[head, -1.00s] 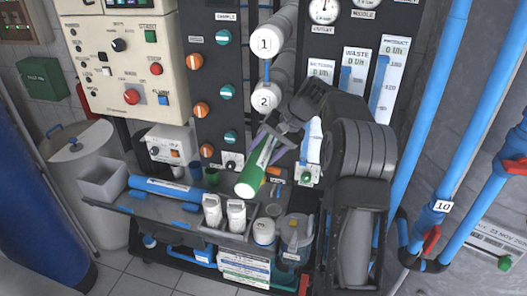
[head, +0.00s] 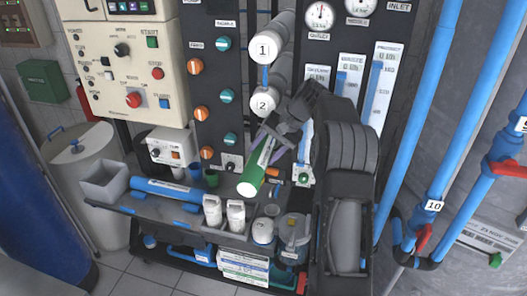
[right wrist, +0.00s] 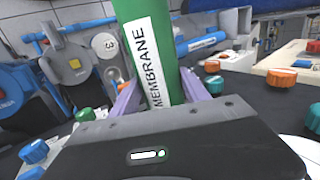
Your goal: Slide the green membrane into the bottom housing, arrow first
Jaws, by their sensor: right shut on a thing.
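The green membrane (head: 252,183) is a green tube with a white label. My right gripper (head: 270,147) is shut on it and holds it tilted in the air, its lower end towards the camera, above the tray. In the right wrist view the membrane (right wrist: 150,40) stands between the purple fingers with the word MEMBRANE readable; I cannot make out an arrow. White housings 1 (head: 263,50) and 2 (head: 263,103) are stacked above the gripper in the head view.
A grey tray (head: 130,207) below carries a blue tube (head: 175,190), white bottles (head: 235,215) and cups. A control panel (head: 120,65) is at left. Blue pipes (head: 450,130) with red valves are at right. A gauge panel (head: 382,90) stands close behind my right arm.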

